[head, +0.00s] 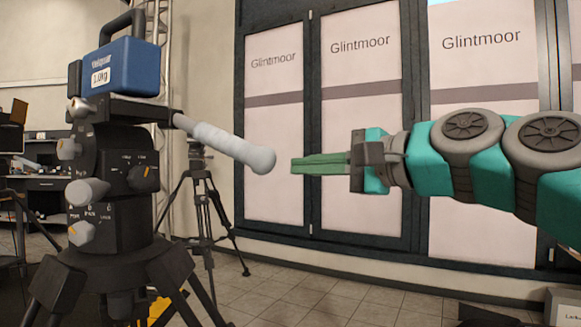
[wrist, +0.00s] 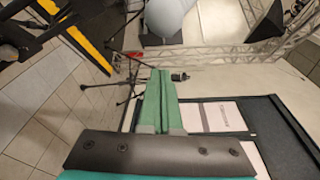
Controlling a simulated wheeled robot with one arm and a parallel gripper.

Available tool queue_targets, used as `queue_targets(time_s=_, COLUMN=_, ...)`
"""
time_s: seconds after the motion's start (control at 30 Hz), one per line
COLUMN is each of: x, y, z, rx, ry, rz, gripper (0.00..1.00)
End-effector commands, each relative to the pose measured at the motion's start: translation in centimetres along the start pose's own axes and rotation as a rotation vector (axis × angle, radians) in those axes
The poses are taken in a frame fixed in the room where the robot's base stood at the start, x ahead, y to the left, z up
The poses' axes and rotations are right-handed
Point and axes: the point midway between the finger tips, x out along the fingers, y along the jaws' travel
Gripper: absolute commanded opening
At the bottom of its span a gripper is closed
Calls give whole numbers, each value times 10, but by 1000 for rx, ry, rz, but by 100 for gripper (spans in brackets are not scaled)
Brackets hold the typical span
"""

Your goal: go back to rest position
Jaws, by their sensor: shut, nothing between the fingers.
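My gripper (head: 297,165) is in the middle of the head view, at the end of my teal arm that reaches in from the right. Its green fingers are shut with nothing between them and point left. In the wrist view the shut fingers (wrist: 158,85) show in the middle. The tip is a little right of the rounded end of a grey pan handle (head: 228,146) on a tripod head (head: 110,165), with a small gap in the picture. The depth between them is hard to tell.
A blue case (head: 122,72) with a black handle sits on top of the tripod head. A second tripod (head: 200,200) stands behind it. Dark-framed panels marked Glintmoor (head: 360,120) line the back wall. Tiled floor (head: 300,290) is open below my arm.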

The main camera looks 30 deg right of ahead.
Motion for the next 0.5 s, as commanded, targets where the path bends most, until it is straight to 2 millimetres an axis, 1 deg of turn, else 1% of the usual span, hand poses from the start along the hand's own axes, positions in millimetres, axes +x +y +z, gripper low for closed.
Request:
queue_targets(time_s=0.03, x=-12, y=0, z=-1, rx=-1, ry=3, rz=-4, gripper=0)
queue_targets(time_s=0.1, x=-28, y=-1, z=-2, rx=-1, ry=5, rz=-6, gripper=0)
queue_targets(time_s=0.2, x=-48, y=0, z=-2, rx=0, ry=4, rz=-4, gripper=0)
queue_targets(time_s=0.33, x=-64, y=1, z=-2, rx=1, ry=0, rz=0, gripper=0)
queue_targets(time_s=0.5, x=-71, y=0, z=-2, rx=1, ry=0, rz=2, gripper=0)
